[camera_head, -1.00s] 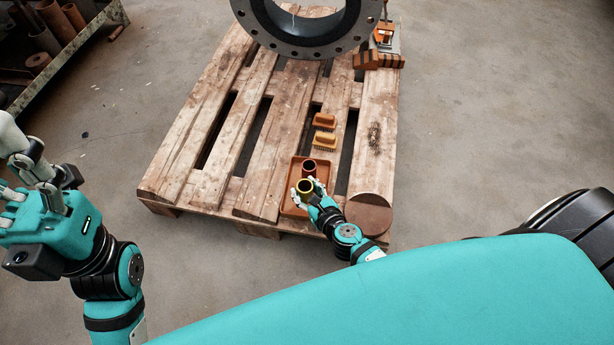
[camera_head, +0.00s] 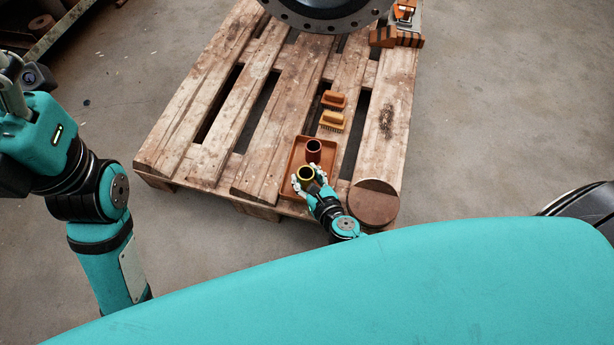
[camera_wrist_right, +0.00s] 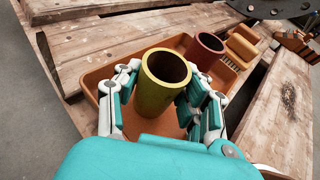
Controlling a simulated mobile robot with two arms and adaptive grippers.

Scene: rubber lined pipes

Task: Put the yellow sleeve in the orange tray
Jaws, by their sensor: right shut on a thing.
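The yellow sleeve (camera_head: 306,174) is an open-ended tube between the fingers of my right gripper (camera_head: 307,183). The right wrist view shows the sleeve (camera_wrist_right: 162,82) upright, with the gripper (camera_wrist_right: 165,100) shut on it from both sides. It is over the near part of the orange tray (camera_head: 297,153), whose floor also shows in the wrist view (camera_wrist_right: 110,82). I cannot tell whether the sleeve's lower end touches the tray floor. A red-brown sleeve (camera_head: 313,150) stands in the tray just behind it. My left arm is at the left edge; its gripper's fingers are cut off by the frame.
The tray lies on a wooden pallet (camera_head: 215,150). Two brushes, one orange (camera_head: 333,99) and one yellow (camera_head: 331,121), lie behind the tray. A round brown disc (camera_head: 374,202) is right of my right gripper. A large dark flange (camera_head: 325,20) stands at the back.

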